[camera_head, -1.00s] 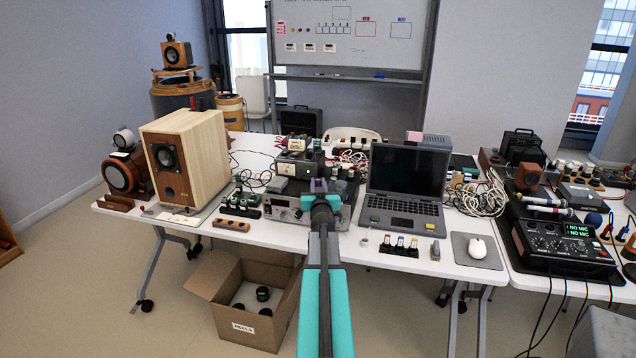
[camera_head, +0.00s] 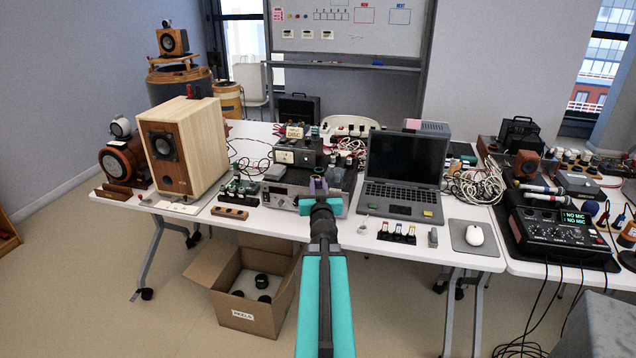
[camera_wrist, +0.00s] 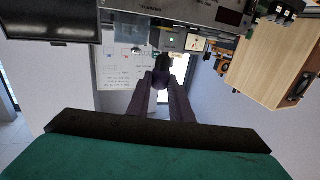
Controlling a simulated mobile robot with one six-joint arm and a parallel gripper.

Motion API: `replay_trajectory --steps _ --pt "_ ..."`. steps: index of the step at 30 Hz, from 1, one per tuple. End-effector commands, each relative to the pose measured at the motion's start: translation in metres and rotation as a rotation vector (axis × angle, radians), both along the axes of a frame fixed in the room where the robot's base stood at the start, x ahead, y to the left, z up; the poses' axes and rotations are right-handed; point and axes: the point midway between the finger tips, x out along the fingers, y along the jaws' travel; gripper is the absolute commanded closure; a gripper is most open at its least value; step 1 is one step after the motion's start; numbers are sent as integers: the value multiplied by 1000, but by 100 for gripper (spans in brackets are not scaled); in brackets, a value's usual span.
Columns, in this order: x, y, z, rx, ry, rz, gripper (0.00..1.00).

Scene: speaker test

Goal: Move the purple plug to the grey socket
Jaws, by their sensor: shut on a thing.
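My gripper (camera_head: 318,186) is in front of the table's front edge, before the silver amplifier. In the wrist view, which is upside down, its dark purple fingers (camera_wrist: 161,82) are closed together on a small purple piece with a dark part beyond it. I take this for the purple plug (camera_wrist: 161,76); the fingers hide most of it. A black power box behind the amplifier has a pale panel and a grey panel. The grey panel, seemingly the grey socket (camera_head: 304,157), has a green light and shows in the wrist view (camera_wrist: 172,41), apart from the gripper.
A laptop (camera_head: 402,160) stands right of the amplifier (camera_head: 284,199), and a wooden speaker (camera_head: 205,145) stands left. Cables and small connectors crowd the tabletop. An open cardboard box (camera_head: 218,267) sits on the floor below.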

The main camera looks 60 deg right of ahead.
Motion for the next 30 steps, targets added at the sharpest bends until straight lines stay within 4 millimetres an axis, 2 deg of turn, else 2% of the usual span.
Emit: replay_trajectory --steps 23,30 --pt "-2 3 0 1 -1 0 100" --pt "5 8 2 0 -1 17 100"
